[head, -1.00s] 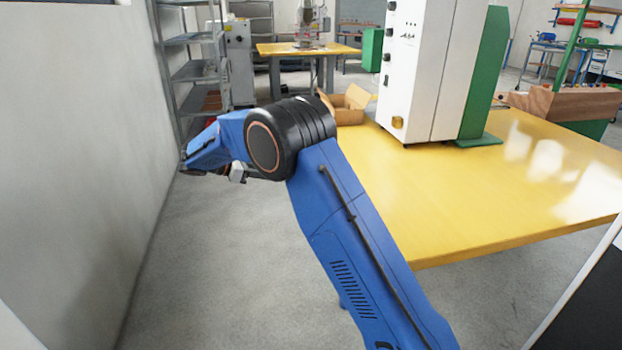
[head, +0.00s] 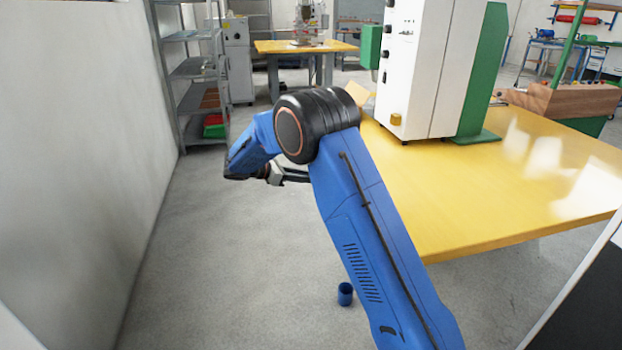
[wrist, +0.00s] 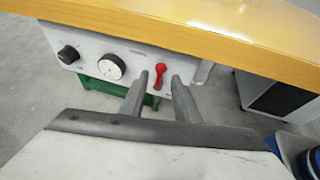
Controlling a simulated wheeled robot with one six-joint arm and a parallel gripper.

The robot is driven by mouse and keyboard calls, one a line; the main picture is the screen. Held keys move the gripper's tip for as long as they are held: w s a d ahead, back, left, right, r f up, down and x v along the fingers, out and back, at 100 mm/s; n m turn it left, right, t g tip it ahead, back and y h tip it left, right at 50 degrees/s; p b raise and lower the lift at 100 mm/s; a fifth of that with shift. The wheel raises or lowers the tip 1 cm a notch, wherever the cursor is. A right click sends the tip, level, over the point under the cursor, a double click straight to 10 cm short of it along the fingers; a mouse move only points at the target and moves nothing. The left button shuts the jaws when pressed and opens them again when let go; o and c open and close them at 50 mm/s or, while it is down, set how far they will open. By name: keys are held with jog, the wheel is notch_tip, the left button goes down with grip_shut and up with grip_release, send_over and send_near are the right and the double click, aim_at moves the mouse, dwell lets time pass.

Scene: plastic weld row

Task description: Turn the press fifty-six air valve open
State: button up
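The likely air valve is a red lever (wrist: 157,80) on a white panel (wrist: 140,58) below the front edge of a yellow tabletop, in the wrist view. The lever points roughly up and down in that picture. My gripper (wrist: 160,76) is open, its two grey fingers appearing on either side of the lever. I cannot tell whether they touch it or how far away it is. In the head view my gripper (head: 290,175) is partly hidden by my blue arm, left of the table, and the valve is not visible. I cannot read the panel's label.
A white dial (wrist: 112,67) and a black knob (wrist: 68,55) sit left of the lever. The yellow table (head: 500,200) carries a white and green machine (head: 415,70). A blue cylinder (head: 345,294) stands on the floor. Shelves (head: 195,70) line the left wall; floor between is open.

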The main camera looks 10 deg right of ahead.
jog(key=shift+x, duration=1.65)
grip_shut()
jog(key=s+f+m+t+h, duration=0.4)
jog(key=f+m+t+h, duration=0.1)
jog(key=m, duration=0.9)
jog(key=shift+s+f+m, duration=0.3)
jog(key=shift+m, duration=0.1)
